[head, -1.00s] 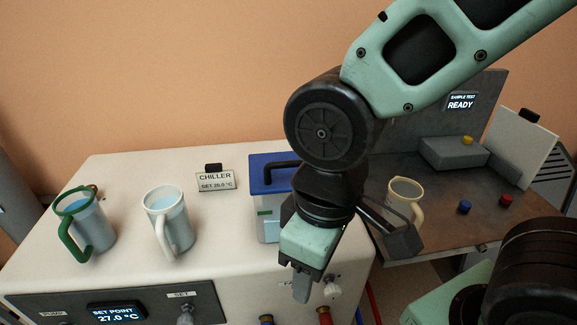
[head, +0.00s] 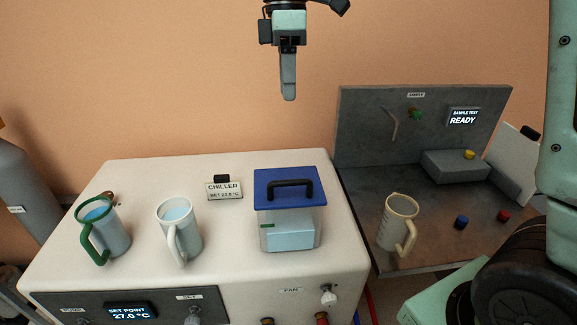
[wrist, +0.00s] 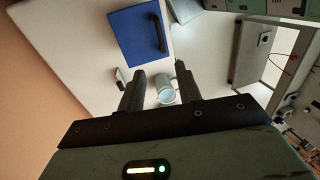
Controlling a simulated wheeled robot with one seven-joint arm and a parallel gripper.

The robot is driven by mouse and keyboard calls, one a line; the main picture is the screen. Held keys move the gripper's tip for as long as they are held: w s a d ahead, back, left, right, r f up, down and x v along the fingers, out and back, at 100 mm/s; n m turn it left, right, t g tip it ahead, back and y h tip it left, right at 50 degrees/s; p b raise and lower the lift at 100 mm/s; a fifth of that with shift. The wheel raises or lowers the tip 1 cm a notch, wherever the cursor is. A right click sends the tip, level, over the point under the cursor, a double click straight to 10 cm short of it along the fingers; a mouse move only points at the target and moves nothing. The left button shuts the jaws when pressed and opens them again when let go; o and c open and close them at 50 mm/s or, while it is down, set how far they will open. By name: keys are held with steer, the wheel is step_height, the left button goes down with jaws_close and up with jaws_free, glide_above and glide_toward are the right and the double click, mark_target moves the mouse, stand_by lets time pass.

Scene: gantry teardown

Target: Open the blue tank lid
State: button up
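The blue tank lid (head: 265,199) lies flat and closed on the clear tank (head: 291,237), with a dark bar handle (head: 291,184) on top. In the wrist view the lid (wrist: 132,38) and its handle (wrist: 160,33) lie beyond the fingertips, toward the top. My gripper (head: 288,96) points downward, high above the tank and apart from the lid. The wrist view shows its two fingers (wrist: 160,70) spread apart with nothing held between them.
A green-handled mug (head: 110,232) and a white mug (head: 188,238) stand left of the tank. The chiller sign (head: 224,191) stands behind them. A cream-handled mug (head: 391,229) stands on the sample bench (head: 440,225) at right. The space above the lid is clear.

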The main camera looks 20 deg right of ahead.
steer(key=s+f, duration=0.1)
steer(key=f, duration=0.4)
steer(key=s+f, duration=0.1)
steer(key=f, duration=0.5)
steer(key=s+a+f, duration=0.1)
steer(key=f, duration=0.4)
steer(key=shift+s+f+p, duration=0.1)
steer(key=shift+f+p, duration=0.1)
steer(key=shift+p, duration=0.2)
jaws_close()
